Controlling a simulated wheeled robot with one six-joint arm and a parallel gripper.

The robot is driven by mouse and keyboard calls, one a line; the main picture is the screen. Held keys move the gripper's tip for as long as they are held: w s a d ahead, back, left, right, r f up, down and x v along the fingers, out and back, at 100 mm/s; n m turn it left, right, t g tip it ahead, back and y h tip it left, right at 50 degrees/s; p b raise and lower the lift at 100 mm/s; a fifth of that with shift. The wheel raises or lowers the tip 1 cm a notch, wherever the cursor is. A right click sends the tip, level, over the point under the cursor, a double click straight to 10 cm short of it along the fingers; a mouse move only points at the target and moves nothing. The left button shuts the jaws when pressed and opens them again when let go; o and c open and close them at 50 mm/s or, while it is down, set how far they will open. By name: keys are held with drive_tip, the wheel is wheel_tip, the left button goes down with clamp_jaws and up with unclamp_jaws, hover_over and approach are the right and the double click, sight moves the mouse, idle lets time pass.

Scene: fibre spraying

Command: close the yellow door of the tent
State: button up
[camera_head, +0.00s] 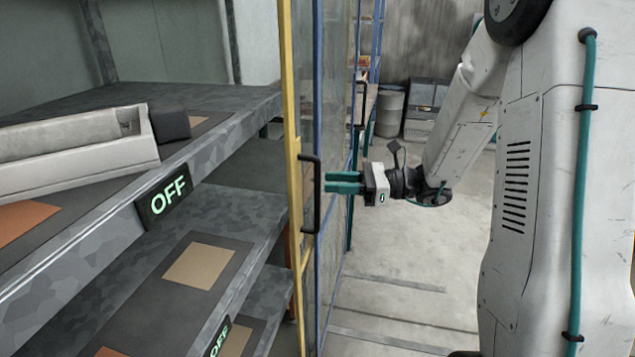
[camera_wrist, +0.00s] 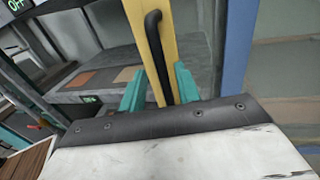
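The yellow door shows as a tall narrow yellow frame post (camera_head: 291,120) in the head view, and its post (camera_wrist: 180,40) also fills the upper middle of the wrist view. A black bar handle (camera_head: 310,205) is fixed upright on it; the handle (camera_wrist: 154,35) also shows in the wrist view. My gripper (camera_head: 328,182) has teal fingers pointing left, with tips close beside the handle. In the wrist view my gripper (camera_wrist: 159,80) is open, one finger on each side of the handle's line, with gaps visible. Whether the tips overlap the handle in depth is unclear.
Grey shelves with an OFF sign (camera_head: 164,197) stand left of the door, holding a pale long box (camera_head: 70,150). A blue frame post (camera_head: 317,80) stands beside the yellow one. A grey barrel (camera_head: 389,112) stands at the back. The concrete floor (camera_head: 400,270) below my gripper is mostly clear.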

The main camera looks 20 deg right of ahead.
drive_tip(key=shift+x, duration=2.35)
drive_tip(key=shift+d, duration=0.1)
clamp_jaws()
